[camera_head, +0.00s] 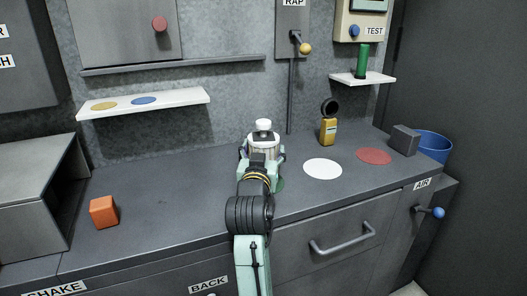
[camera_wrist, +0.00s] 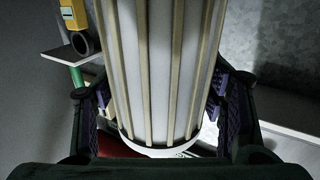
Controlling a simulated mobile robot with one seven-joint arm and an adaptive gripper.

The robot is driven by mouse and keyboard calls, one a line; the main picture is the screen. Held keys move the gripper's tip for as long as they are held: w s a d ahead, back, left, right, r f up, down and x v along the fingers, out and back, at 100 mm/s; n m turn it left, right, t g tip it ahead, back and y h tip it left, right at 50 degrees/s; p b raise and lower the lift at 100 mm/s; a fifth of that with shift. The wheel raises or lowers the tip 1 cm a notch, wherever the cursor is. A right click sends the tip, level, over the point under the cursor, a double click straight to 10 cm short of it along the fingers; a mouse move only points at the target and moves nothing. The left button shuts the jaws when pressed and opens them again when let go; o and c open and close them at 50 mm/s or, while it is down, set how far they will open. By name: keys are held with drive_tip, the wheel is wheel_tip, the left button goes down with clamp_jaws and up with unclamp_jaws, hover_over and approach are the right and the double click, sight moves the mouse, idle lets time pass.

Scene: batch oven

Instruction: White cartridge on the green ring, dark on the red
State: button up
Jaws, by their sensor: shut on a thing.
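The white cartridge (camera_head: 264,126), a pale cylinder with a white cap, stands upright in my gripper (camera_head: 262,155). The wrist view shows its white body with beige ribs (camera_wrist: 165,70) between the dark finger pads. I cannot tell whether its base touches the counter. A bit of the green ring (camera_head: 281,184) shows beside my wrist; my arm hides the rest. The red ring (camera_head: 373,156) looks like a flat red disc, bare on the counter at the right. I cannot make out a dark cartridge in either view.
A white disc (camera_head: 322,169) lies between the green and red spots. A yellow device with a dark ring (camera_head: 328,130) stands behind it. A grey block (camera_head: 405,140) and blue bin (camera_head: 433,146) are at the right. An orange block (camera_head: 103,212) sits left; the counter between is clear.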

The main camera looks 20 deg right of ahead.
drive_tip(key=shift+f+b, duration=0.35)
drive_tip(key=shift+f, duration=0.15)
drive_tip(key=o, duration=1.7)
drive_tip(key=v, duration=0.7)
drive_tip(key=shift+s+a, duration=0.15)
drive_tip(key=shift+s, duration=0.1)
